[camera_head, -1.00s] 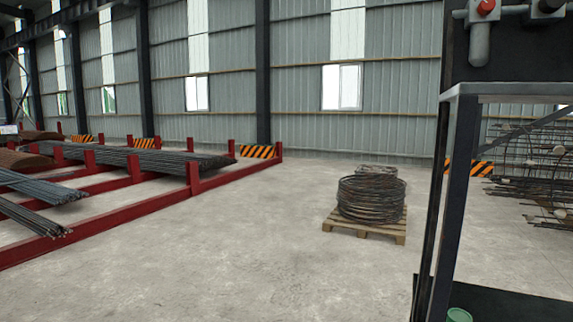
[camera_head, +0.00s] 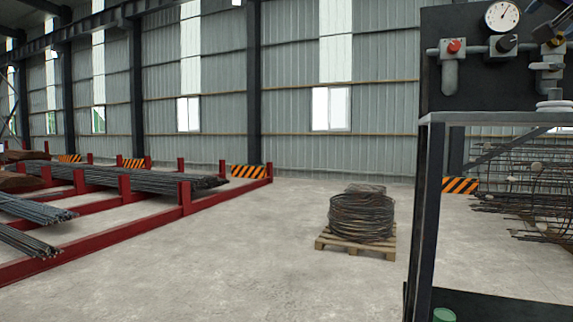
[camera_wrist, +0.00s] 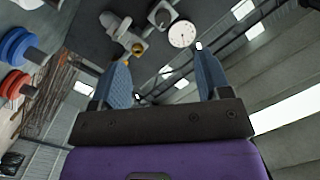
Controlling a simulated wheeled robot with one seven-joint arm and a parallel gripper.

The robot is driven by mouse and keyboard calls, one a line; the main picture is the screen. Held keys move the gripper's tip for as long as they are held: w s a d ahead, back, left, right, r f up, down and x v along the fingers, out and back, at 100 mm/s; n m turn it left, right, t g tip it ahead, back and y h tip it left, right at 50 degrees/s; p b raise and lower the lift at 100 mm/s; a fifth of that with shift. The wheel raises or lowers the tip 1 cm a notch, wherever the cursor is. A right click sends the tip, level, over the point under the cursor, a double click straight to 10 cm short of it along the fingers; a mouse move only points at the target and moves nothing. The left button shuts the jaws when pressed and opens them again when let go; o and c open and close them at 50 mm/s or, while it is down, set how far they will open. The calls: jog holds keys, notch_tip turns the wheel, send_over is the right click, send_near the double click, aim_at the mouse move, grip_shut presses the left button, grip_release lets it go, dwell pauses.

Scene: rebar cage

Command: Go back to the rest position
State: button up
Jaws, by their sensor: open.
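My gripper (camera_wrist: 160,82) shows in the wrist view with its two blue-grey fingers spread apart and nothing between them. Beyond the fingertips are a dark panel with a round white gauge (camera_wrist: 182,34) and valve fittings. In the head view the gauge (camera_head: 503,15) sits at the top right on the dark panel (camera_head: 470,85).
A dark-framed stand (camera_head: 428,200) is close on the right, with a green container (camera_head: 444,314) low inside. A pallet (camera_head: 340,244) bears a wire coil (camera_head: 361,216). Red racks (camera_head: 125,230) hold steel bars at left. Rebar cages (camera_head: 525,185) stand at far right. The middle floor is clear.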

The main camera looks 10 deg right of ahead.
jog(key=a+f+n+g+y, duration=0.2)
jog(key=a+f+n+y, duration=0.15)
jog(key=a+f, duration=0.6)
jog(key=a+f+n+g+y, duration=0.35)
jog(key=a+f, duration=0.35)
jog(key=f, duration=0.6)
jog(key=s+a+f+n+g, duration=0.2)
jog(key=s+f, duration=0.3)
jog(key=f, duration=0.4)
jog(key=s+a+f+n+g, duration=0.3)
jog(key=s+a+f, duration=0.2)
jog(key=f, duration=0.4)
jog(key=shift+s+f, duration=0.25)
jog(key=shift+f, duration=0.05)
jog(key=shift+a, duration=0.1)
